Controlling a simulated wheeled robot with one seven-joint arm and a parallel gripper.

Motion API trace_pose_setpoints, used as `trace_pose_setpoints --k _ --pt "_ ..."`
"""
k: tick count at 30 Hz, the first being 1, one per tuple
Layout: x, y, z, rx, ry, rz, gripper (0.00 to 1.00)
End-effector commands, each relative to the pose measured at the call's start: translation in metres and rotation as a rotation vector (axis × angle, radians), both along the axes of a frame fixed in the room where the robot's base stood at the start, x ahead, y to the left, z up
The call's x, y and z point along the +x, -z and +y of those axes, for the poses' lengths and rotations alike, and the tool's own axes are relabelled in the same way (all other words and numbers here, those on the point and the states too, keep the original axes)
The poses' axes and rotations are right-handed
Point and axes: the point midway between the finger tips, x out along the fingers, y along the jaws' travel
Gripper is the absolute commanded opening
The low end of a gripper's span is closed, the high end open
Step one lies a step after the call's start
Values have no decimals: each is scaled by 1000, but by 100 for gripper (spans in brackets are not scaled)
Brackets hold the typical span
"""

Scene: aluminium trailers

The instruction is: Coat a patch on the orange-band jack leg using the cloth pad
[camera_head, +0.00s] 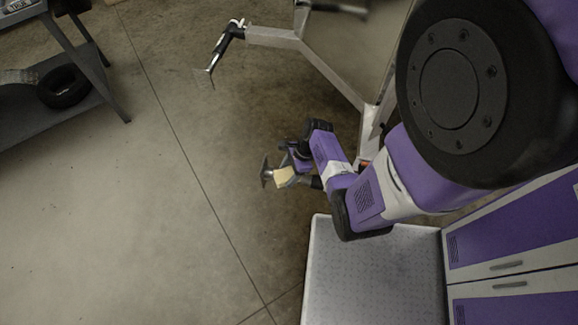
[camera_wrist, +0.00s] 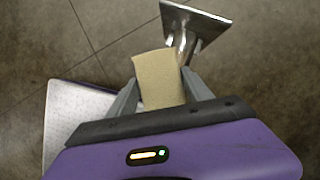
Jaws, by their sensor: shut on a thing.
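My gripper (camera_wrist: 160,84) is shut on a pale yellow cloth pad (camera_wrist: 157,76), held between its two grey fingers. In the head view my gripper (camera_head: 289,167) and the pad (camera_head: 284,177) are beside a jack leg (camera_head: 317,182) with a flat foot plate (camera_head: 266,173). A small bit of orange (camera_head: 364,164) shows near this leg's frame end, partly hidden by my arm. In the wrist view the silver foot plate (camera_wrist: 196,22) and lower leg (camera_wrist: 184,46) are just right of the pad. The pad overlaps the leg's edge there; I cannot tell if they touch.
The trailer frame (camera_head: 335,75) runs above the leg. A second jack leg (camera_head: 222,45) hangs at its far corner. A grey bench with a tyre (camera_head: 63,87) stands at upper left. A light tread-plate platform (camera_head: 372,280) lies below my arm. Floor on the left is clear.

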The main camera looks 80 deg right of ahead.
Motion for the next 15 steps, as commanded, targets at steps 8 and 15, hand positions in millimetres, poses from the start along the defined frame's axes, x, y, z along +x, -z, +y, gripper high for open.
trace_pose_setpoints --k 8,15 --pt "0 2 4 1 0 0 12" --pt "-1 2 -10 -2 2 1 12"
